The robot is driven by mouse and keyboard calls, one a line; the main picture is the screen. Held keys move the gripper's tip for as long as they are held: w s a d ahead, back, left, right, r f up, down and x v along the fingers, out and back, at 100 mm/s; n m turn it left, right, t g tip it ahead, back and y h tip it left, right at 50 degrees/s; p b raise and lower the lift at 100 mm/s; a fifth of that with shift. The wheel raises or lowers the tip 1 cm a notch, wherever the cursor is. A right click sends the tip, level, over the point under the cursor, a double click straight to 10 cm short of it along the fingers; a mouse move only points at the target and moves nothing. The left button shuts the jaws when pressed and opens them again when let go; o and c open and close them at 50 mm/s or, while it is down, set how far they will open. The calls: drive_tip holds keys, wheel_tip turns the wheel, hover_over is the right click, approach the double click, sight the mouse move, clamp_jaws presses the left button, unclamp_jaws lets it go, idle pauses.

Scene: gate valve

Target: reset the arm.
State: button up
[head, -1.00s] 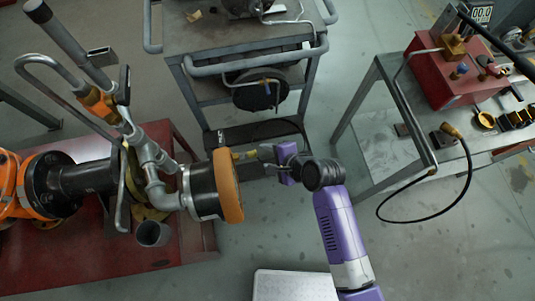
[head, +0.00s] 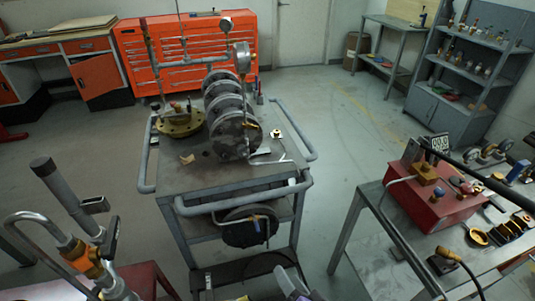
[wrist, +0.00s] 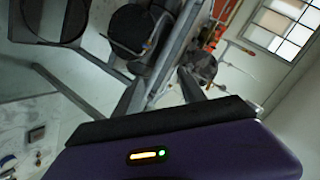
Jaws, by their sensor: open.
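My gripper (head: 291,283) shows only in part at the bottom edge of the head view, in front of the cart's lower part. Its jaws are open and I see nothing held in them. The valve pipework (head: 88,255) stands at the lower left of the head view, with grey pipes and an orange fitting. Its flanged body is outside the head view.
A grey cart (head: 180,195) with flanges and gauges stands ahead. A workbench (head: 385,235) with a red box (head: 432,200) and a black cable is at right. An orange tool cabinet (head: 185,60) and grey shelves (head: 455,85) stand behind. Open floor lies between cart and bench.

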drive_tip(key=s+d+r+n+t+h, duration=0.1)
drive_tip(key=s+d+r, duration=0.3)
drive_tip(key=s, duration=0.6)
drive_tip(key=s+d+r+n+h, duration=0.2)
drive_tip(key=s+d+r, duration=0.3)
drive_tip(key=s, duration=0.4)
drive_tip(key=s+d+r+n+t+h+b, duration=0.1)
drive_tip(key=s+d+r, duration=0.4)
drive_tip(key=s, duration=0.5)
drive_tip(key=shift+s+d+r+n+t+h, duration=0.3)
drive_tip(key=shift+n+h, duration=0.3)
drive_tip(key=shift+n, duration=0.5)
